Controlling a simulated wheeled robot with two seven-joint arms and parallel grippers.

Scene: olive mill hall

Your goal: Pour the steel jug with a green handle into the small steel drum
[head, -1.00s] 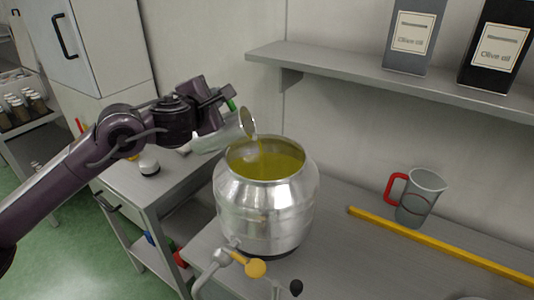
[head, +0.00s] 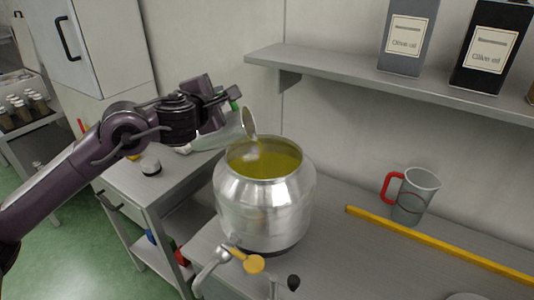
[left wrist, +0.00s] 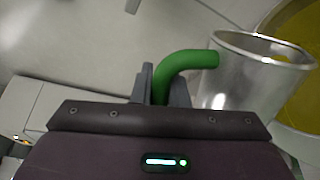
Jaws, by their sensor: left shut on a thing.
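The steel jug (head: 222,133) is tilted far over, its mouth facing right and down above the open rim of the small steel drum (head: 262,212). The drum holds yellow-green liquid (head: 275,165) to near its top. My left gripper (head: 232,98) is shut on the jug's green handle (head: 234,105). In the left wrist view the green handle (left wrist: 183,65) sits between the fingers, with the jug (left wrist: 255,70) beside it and the drum's liquid (left wrist: 300,35) at the right edge. No clear stream shows at the lip now. My right gripper is out of view.
A clear jug with a red handle (head: 412,197) and a yellow bar (head: 430,243) stand and lie right of the drum. A tap (head: 240,258) juts from the drum's front. A shelf with olive oil tins (head: 405,38) hangs above.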

